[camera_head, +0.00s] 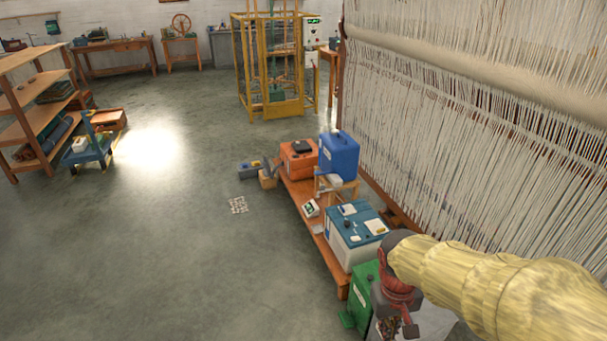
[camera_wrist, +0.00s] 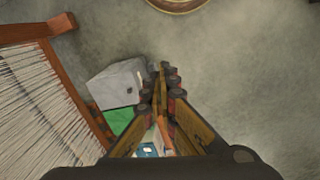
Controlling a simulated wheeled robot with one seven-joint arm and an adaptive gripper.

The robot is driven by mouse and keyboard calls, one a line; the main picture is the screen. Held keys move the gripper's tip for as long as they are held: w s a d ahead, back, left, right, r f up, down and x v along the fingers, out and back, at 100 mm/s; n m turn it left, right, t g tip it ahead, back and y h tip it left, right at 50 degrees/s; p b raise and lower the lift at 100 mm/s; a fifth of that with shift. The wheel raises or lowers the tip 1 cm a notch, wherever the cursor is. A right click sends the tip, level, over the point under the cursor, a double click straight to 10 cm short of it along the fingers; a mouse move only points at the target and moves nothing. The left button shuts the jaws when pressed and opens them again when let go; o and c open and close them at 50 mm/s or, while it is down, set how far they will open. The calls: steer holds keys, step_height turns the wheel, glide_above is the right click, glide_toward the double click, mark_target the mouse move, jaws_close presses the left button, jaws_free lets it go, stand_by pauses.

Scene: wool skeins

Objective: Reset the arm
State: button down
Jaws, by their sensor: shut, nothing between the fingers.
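My arm, in a pale yellow sleeve, reaches in from the lower right of the head view. It ends in my red and dark gripper (camera_head: 408,328), which points down at the bottom edge near a green box (camera_head: 361,295). In the wrist view the fingers of my gripper (camera_wrist: 164,76) come together at the tips with nothing between them. Below them lie a grey box (camera_wrist: 117,83) and part of a green surface (camera_wrist: 127,121).
A large loom with white threads (camera_head: 470,120) stands close at right, and its threads (camera_wrist: 35,105) fill the left of the wrist view.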

steer(key=s+r+t+p, duration=0.1)
steer(key=s+r, duration=0.3)
steer(key=r, duration=0.4)
steer(key=s+r+m+t+y+p, duration=0.1)
steer(key=s+r+t, duration=0.3)
steer(key=r, duration=0.5)
steer(key=shift+a+t, duration=0.15)
steer(key=shift+t, duration=0.15)
